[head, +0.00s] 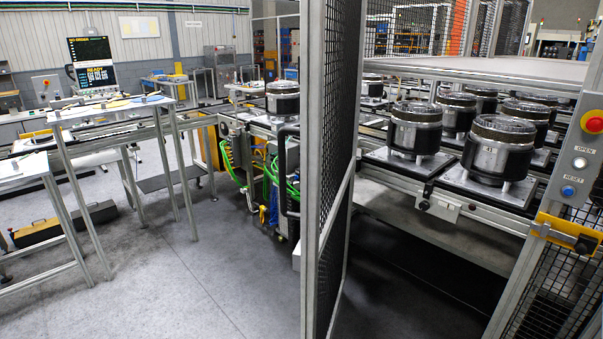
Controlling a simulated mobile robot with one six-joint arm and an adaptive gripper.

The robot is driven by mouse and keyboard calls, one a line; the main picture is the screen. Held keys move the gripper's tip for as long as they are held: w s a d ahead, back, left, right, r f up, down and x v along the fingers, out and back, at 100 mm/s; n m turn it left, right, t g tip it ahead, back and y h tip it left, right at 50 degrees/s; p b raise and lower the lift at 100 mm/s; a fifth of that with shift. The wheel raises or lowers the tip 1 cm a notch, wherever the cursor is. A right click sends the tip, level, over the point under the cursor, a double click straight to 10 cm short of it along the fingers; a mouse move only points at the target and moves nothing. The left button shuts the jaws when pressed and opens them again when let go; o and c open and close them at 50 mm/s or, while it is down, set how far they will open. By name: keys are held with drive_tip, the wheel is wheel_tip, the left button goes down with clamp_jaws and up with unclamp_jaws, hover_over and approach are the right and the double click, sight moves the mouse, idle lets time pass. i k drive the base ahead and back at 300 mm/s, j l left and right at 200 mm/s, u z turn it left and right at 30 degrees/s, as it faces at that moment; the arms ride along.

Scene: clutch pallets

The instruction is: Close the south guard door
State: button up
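A guard door (336,140) of black mesh in a grey metal frame stands open in the middle of the head view. I see it almost edge-on, with its near edge upright toward me. A black bar handle (283,172) sits on the left side of this edge. To the right is a grey post (545,190) with a yellow and black latch unit (566,234). A wide gap separates the door from this post. No label shows whether this is the south door. My gripper is not in view.
Behind the opening, several round clutch units (490,150) stand on pallets on a conveyor. A control strip (582,160) with a red button is on the right post. Worktables (110,108) stand at left. The grey floor (190,270) left of the door is clear.

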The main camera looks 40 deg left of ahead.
sight(318, 228)
drive_tip(key=i+j+u, duration=0.2)
drive_tip(key=j, duration=0.3)
drive_tip(key=i+j+u, duration=0.15)
drive_tip(key=j, duration=0.3)
drive_tip(key=i+j+u, duration=0.2)
drive_tip(key=j, duration=0.25)
drive_tip(key=i+j+u, duration=0.2)
drive_tip(key=j+z, duration=0.2)
drive_tip(key=j, duration=0.25)
drive_tip(key=k+j+z, duration=0.2)
drive_tip(key=j, duration=0.25)
drive_tip(key=i, duration=0.6)
